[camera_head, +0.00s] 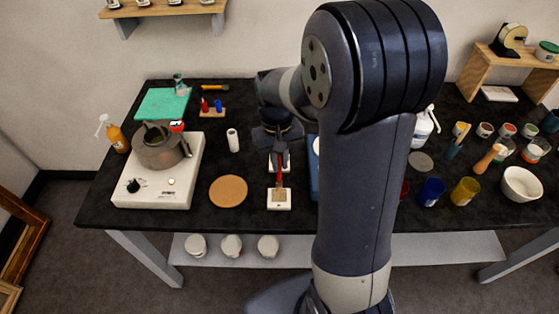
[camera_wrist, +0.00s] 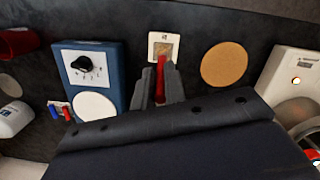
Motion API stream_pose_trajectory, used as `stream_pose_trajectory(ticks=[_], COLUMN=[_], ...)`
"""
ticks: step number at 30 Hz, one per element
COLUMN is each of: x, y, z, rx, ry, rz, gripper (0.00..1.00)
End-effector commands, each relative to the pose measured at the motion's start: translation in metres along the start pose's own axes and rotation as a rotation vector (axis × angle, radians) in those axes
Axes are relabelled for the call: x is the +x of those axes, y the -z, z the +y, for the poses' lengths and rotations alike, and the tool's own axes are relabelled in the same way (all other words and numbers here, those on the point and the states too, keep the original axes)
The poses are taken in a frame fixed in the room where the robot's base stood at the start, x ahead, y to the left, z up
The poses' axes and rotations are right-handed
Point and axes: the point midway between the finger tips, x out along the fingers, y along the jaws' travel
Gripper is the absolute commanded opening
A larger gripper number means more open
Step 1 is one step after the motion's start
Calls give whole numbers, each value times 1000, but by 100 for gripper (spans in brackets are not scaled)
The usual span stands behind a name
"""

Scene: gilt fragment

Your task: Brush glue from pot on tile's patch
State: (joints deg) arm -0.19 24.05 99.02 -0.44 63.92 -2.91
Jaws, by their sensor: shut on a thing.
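A small white tile (camera_head: 279,206) with a tan patch (camera_head: 275,195) lies near the table's front edge. The tile (camera_wrist: 154,38) and its patch (camera_wrist: 167,49) also show in the wrist view. My gripper (camera_head: 279,157) is shut on a red-handled brush (camera_head: 280,176), which points down at the patch. The brush (camera_wrist: 161,72) overlaps the patch's near side in the wrist view; I cannot tell whether its bristles touch. A grey metal pot (camera_head: 160,150) stands on a white hotplate (camera_head: 178,190) at the left. Its contents are not clear.
A round cork mat (camera_head: 228,191) lies left of the tile. A blue-cased device (camera_wrist: 113,60) with a knob and round white plate stands on the tile's other side. A white cylinder (camera_head: 233,140) stands behind the mat. Cups and a white bowl (camera_head: 521,184) crowd the right.

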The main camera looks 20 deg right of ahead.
Motion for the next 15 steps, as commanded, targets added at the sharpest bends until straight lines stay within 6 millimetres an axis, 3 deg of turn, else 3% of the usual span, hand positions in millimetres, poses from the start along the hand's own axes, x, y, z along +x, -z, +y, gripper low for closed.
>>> stream_pose_trajectory(ticks=[15], x=[-14], y=[-2], z=[0], rx=[0], ry=[0], rz=[1], gripper=[0])
